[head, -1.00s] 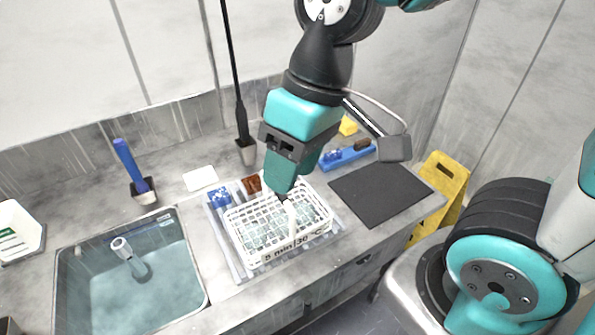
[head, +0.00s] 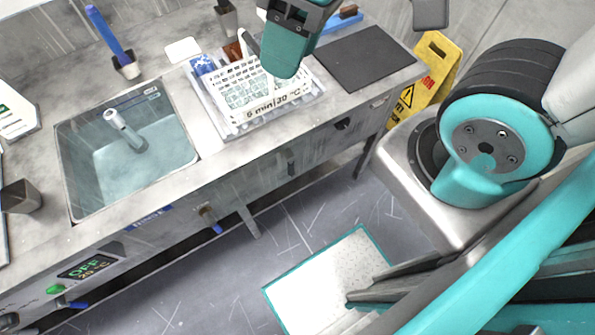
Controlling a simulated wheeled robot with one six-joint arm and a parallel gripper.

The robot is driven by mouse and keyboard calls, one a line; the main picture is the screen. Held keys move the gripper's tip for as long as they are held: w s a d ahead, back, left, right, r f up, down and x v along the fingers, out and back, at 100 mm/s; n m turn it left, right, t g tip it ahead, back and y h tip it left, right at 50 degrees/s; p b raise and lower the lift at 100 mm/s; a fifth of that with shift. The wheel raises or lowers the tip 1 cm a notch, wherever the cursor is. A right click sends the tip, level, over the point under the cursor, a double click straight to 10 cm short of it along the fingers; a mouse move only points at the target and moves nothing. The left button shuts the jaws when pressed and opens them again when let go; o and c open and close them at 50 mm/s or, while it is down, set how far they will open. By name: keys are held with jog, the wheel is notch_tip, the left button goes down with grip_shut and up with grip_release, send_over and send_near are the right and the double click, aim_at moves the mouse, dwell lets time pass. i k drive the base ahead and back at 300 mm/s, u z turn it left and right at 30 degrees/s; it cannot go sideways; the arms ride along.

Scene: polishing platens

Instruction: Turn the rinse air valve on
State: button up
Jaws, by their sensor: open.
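A small valve (head: 208,216) with a brownish body and a blue lever tip sits on the front of the counter, below the sink. Its lever slants down and to the right. A blue label reading RINSE (head: 150,217) is to its left. Another blue lever (head: 76,304) shows at the lower left by a green knob; I cannot tell for sure which lever is the rinse air valve. My gripper (head: 281,72) is open, above the white rack on the counter, well up and right of the valve. It covers part of the rack.
The white rack (head: 268,115), marked 5 min and 30 °C, stands beside the water-filled sink (head: 185,165). A black mat (head: 365,58) lies to the right. A display (head: 88,267) reads OFF. A yellow floor sign (head: 412,95) stands beyond the counter. Floor in front is partly clear.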

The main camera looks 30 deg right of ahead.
aim_at(291, 166)
jog(key=z, duration=1.5)
jog(key=k, duration=1.15)
jog(key=u, duration=1.4)
